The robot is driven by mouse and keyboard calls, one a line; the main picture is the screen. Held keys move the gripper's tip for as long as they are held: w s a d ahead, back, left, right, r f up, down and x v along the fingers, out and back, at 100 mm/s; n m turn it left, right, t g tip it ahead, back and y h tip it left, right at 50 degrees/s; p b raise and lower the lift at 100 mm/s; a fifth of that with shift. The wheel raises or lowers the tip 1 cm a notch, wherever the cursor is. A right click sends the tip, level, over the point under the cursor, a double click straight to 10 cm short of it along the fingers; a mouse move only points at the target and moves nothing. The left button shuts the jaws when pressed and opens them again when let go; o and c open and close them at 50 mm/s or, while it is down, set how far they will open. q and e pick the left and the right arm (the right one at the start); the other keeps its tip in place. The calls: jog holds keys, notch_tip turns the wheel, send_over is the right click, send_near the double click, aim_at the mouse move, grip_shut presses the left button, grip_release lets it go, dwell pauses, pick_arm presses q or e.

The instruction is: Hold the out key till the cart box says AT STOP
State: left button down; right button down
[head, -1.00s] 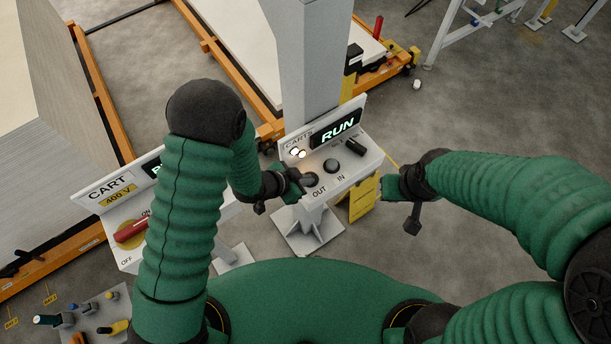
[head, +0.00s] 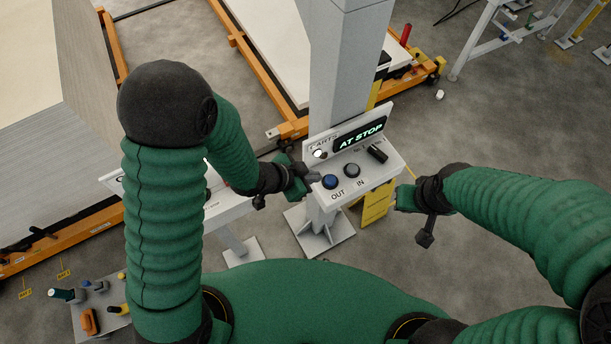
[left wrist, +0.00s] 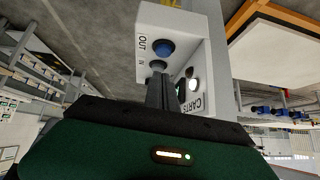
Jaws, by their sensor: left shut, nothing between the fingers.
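The cart box (head: 345,190) is a light grey sloped panel on a post, and its display (head: 360,134) reads AT STOP. The OUT key (head: 330,181) is a round blue button, uncovered.
A white lamp (head: 320,154) glows beside the display. A dark switch (head: 377,153) is at the panel's right. The grey post (head: 345,70) rises behind the box. A second panel is mostly hidden behind my left arm. A tool tray (head: 90,320) stands lower left.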

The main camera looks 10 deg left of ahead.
pick_arm(q)
jog(key=shift+s+a+r, duration=0.15)
jog(key=shift+s+r, duration=0.15)
jog(key=shift+r, duration=0.3)
jog(key=shift+s+a+r, duration=0.15)
jog(key=shift+s+r, duration=0.1)
jog(key=shift+r, duration=0.35)
jog(key=shift+a, duration=0.35)
jog(key=shift+d, duration=0.25)
jog(key=shift+a, duration=0.15)
